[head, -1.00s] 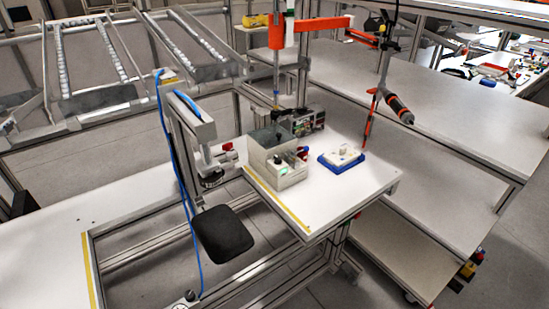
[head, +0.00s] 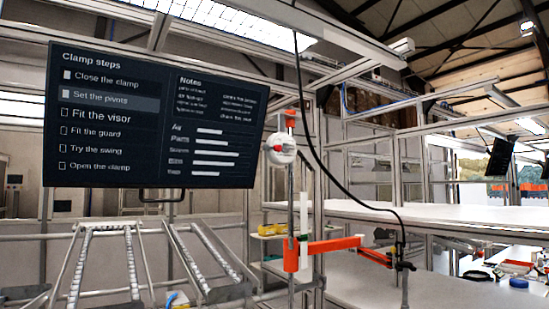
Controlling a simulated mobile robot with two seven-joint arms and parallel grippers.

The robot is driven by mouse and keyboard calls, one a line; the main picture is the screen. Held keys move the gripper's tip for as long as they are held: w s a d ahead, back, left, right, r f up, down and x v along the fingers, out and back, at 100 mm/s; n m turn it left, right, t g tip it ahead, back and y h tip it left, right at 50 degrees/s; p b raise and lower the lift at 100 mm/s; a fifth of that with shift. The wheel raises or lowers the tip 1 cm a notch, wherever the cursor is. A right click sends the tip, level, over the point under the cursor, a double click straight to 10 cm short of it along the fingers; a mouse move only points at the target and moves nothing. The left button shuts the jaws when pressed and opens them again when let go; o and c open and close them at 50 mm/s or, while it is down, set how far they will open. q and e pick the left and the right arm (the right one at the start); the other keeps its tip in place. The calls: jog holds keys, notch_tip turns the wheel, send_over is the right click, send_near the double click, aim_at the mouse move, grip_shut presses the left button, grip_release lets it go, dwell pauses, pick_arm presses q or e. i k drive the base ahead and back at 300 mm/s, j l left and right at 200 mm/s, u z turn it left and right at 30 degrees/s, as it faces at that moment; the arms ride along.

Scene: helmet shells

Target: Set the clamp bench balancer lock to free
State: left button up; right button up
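A white round unit with a small red part (head: 281,149) is on the upright post at the centre of the head view. It may be the balancer with its lock, but the red part is too small to tell its setting. Below it, an orange arm (head: 330,246) reaches right from the post, with a white upright piece near the post. A black cable (head: 330,170) hangs from the overhead rail down to the arm's right end. Neither of my grippers is in view.
A dark screen (head: 155,115) at upper left lists clamp steps, with the "Set the pivots" row highlighted. Sloped roller racks (head: 130,265) stand below it. White shelves (head: 460,217) lie at right. Aluminium frame posts (head: 320,150) stand behind the orange arm.

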aim_at(277, 148)
jog(key=l+u, duration=0.1)
jog(key=u, duration=0.45)
jog(key=i+l+u, duration=0.1)
jog(key=l+u, duration=0.15)
jog(key=l, duration=0.2)
jog(key=i+l+u, duration=0.1)
jog(key=l+u, duration=0.15)
jog(key=l, duration=0.95)
jog(key=i+l+u, duration=0.15)
jog(key=l, duration=0.6)
